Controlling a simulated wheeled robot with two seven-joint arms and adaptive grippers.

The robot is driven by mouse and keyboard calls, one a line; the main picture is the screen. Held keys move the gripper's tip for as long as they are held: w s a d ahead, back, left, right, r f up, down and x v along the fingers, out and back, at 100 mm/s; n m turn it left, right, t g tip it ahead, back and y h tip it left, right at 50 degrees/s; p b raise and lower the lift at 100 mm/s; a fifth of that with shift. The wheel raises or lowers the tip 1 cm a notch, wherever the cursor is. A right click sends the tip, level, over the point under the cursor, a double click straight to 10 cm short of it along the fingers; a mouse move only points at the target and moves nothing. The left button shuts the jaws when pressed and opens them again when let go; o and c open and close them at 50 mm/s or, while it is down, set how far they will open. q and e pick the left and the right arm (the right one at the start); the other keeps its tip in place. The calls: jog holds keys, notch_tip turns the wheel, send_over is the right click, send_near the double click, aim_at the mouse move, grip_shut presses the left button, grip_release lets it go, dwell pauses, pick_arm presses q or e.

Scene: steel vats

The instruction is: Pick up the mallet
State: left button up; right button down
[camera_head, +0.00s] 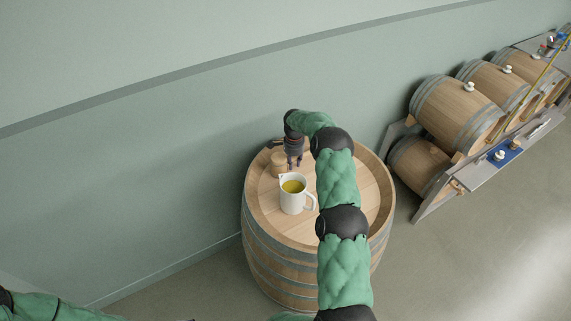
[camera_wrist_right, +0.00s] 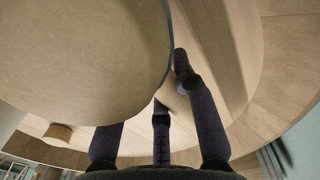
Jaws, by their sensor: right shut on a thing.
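The wooden mallet (camera_head: 279,164) is at the far left part of the top of an upright barrel (camera_head: 376,202), close to the rim. My right gripper (camera_head: 294,163) points down at the mallet and is shut on it. In the right wrist view, the mallet's large round wooden head (camera_wrist_right: 85,55) fills the upper left, right beside the dark fingers of my right gripper (camera_wrist_right: 170,95). The exact contact is hidden, and I cannot tell if the mallet is clear of the barrel top.
A white jug (camera_head: 292,203) with yellow-green liquid stands on the barrel top just in front of the mallet. More barrels (camera_head: 452,112) lie on a rack at the right. A green wall (camera_head: 170,170) is close behind. Open floor lies at the front left.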

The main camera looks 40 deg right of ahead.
aim_at(294, 158)
jog(key=shift+w+r, duration=0.1)
jog(key=shift+r, duration=0.05)
jog(key=shift+d+r, duration=0.1)
jog(key=shift+r, duration=0.5)
notch_tip(294, 158, up, 2)
jog(key=shift+r, duration=0.1)
jog(key=s+d+r, duration=0.9)
jog(key=s+d, duration=0.1)
jog(key=shift+r+b, duration=0.3)
jog(key=shift+b, duration=0.1)
